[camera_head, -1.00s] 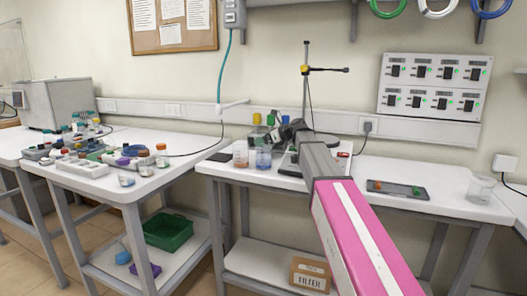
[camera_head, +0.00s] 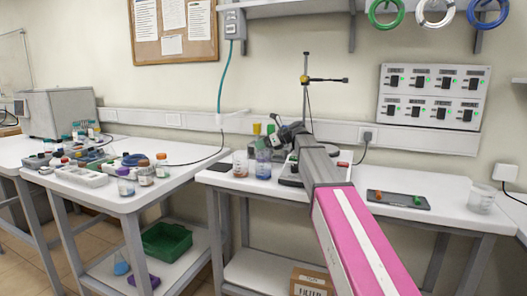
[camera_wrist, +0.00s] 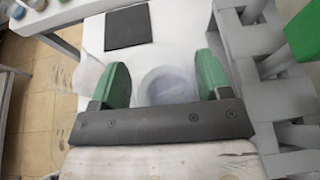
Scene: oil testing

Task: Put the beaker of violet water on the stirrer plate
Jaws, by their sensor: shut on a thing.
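The beaker of blue-violet water (camera_head: 263,168) stands on the middle bench, just left of the stirrer plate. In the wrist view, a clear beaker with greyish-blue contents (camera_wrist: 168,86) sits between the two green fingers of my gripper (camera_wrist: 162,82). My gripper is shut on it. In the head view, my arm covers much of the gripper, and the grip itself is hard to make out. The stirrer plate (camera_head: 288,180) carries an upright rod stand and is partly hidden by my arm.
A beaker of reddish liquid (camera_head: 240,168) stands close left of the violet one. A dark mat (camera_wrist: 128,27) lies on the bench beyond the gripper. A dark tray (camera_head: 398,201) and an empty beaker (camera_head: 481,201) are at the right. The left bench (camera_head: 120,200) is crowded.

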